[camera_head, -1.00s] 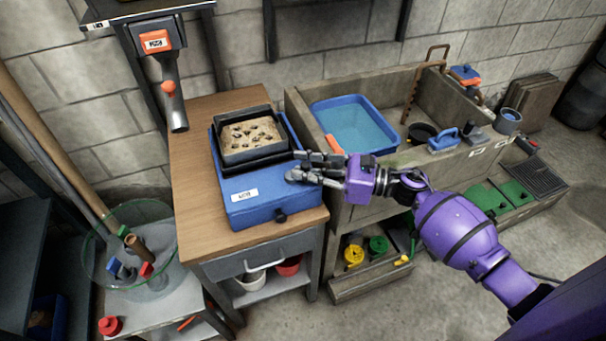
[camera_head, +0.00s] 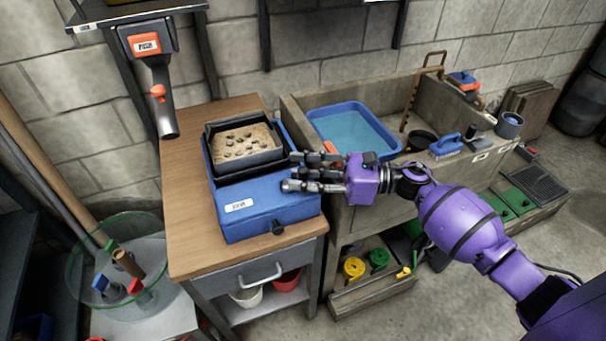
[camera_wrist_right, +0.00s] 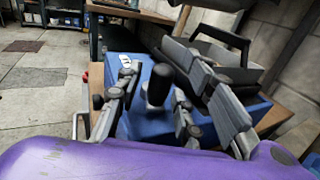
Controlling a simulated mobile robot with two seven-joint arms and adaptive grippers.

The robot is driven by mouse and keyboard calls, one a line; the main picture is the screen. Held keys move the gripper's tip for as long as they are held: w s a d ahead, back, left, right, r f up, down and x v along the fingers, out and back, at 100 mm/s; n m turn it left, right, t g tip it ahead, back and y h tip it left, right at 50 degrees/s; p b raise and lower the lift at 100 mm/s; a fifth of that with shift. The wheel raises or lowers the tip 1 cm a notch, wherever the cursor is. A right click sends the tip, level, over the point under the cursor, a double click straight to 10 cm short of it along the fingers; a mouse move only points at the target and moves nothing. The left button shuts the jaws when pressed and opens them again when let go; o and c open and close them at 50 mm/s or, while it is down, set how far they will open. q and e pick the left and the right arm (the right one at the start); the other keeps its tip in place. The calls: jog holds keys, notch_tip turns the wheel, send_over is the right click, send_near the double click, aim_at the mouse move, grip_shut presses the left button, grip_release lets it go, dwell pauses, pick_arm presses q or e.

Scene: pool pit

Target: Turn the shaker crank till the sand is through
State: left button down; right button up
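The shaker is a blue box (camera_head: 262,212) on the wooden bench, with a black sieve tray (camera_head: 212,166) on top. Pale sand (camera_head: 240,137) with several dark lumps lies in the tray. My right gripper (camera_head: 296,172) is at the box's right side, fingers pointing left. In the right wrist view an upright black handle (camera_wrist_right: 159,84), apparently the crank's grip, stands between the fingers of my right gripper (camera_wrist_right: 160,98). The fingers are spread with gaps around it; contact is unclear. The rest of the crank is hidden. My left gripper is out of view.
A wooden-topped bench (camera_head: 190,225) carries the shaker. A sink with a blue water basin (camera_head: 352,125) adjoins it on the right. A dark nozzle device (camera_head: 150,60) hangs behind left. A glass-rimmed bin (camera_head: 120,265) stands at left.

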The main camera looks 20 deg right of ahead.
jog(key=v, duration=1.2)
jog(key=shift+d, duration=0.1)
